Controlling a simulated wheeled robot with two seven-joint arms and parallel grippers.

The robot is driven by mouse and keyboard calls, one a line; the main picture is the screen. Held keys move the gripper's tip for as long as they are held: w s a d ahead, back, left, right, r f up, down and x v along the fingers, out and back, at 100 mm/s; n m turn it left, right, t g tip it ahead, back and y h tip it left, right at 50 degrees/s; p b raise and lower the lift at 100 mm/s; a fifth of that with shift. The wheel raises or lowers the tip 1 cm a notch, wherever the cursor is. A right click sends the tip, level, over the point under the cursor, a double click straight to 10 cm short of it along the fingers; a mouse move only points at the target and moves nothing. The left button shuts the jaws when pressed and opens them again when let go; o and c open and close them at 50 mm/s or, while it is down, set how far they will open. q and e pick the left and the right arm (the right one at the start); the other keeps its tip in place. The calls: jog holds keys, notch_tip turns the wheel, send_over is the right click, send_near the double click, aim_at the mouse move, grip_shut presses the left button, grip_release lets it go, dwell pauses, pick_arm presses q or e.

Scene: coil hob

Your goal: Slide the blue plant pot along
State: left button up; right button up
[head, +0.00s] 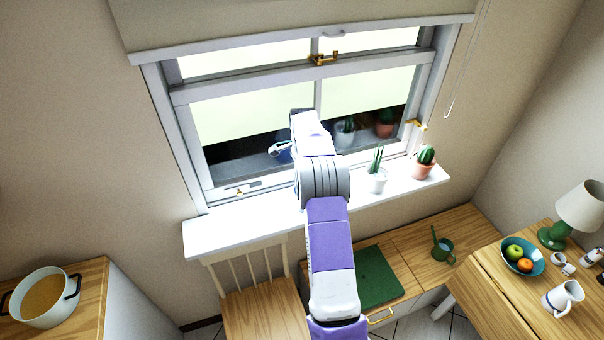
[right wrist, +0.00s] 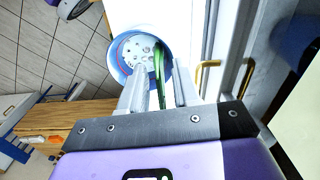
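The blue plant pot (right wrist: 113,57) shows in the right wrist view, just beyond my right gripper (right wrist: 160,72). It has a blue rim, a pale speckled inside and long green leaves. The right fingers are apart. One finger overlaps the pot's opening in the picture, the other lies by its right edge, and a leaf shows between them. I cannot tell whether they touch the pot. In the head view my right arm reaches up to the windowsill (head: 212,233) and hides most of the pot's area. My left gripper is not in view.
A white pot with a spiky plant (head: 377,180) and a terracotta cactus pot (head: 424,165) stand on the sill to the right of my arm. The window frame (head: 180,150) rises behind. The sill's left part is clear. A wooden chair (head: 262,305) stands below.

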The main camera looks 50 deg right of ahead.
jog(key=o, duration=0.4)
jog(key=shift+c, duration=0.2)
notch_tip(320, 180, up, 8)
jog(key=shift+f+p, duration=0.2)
jog(key=shift+p, duration=0.1)
dwell(0.3)
